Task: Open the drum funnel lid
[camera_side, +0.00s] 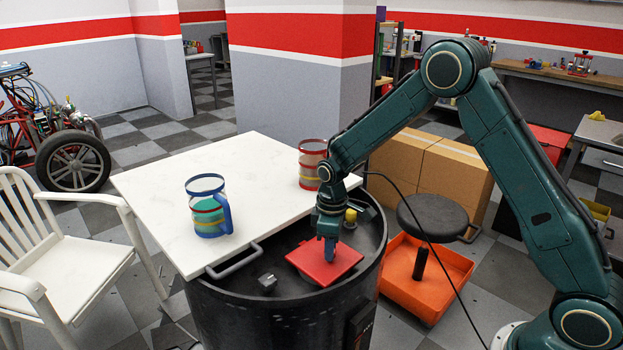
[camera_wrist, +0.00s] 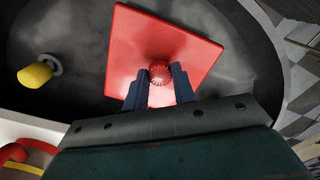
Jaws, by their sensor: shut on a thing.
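The drum (camera_side: 235,317) is black and round, and its top is partly covered by a white board. The funnel lid (camera_side: 310,267) is a red square plate on the drum top; it also shows in the wrist view (camera_wrist: 190,50). A ribbed red knob (camera_wrist: 160,73) stands on the lid. My gripper (camera_side: 329,255) is over the lid, and in the wrist view its two dark fingers (camera_wrist: 160,90) are shut on the knob from both sides. The lid appears to lie on the drum top; what is under it is hidden.
A yellow-capped fitting (camera_side: 351,216) stands on the drum top, with a small grey block (camera_side: 267,281) near the front. The white board (camera_side: 150,185) bears a blue-rimmed mug (camera_side: 208,205) and a red-rimmed container (camera_side: 311,165). A stool (camera_side: 440,217) stands to the right.

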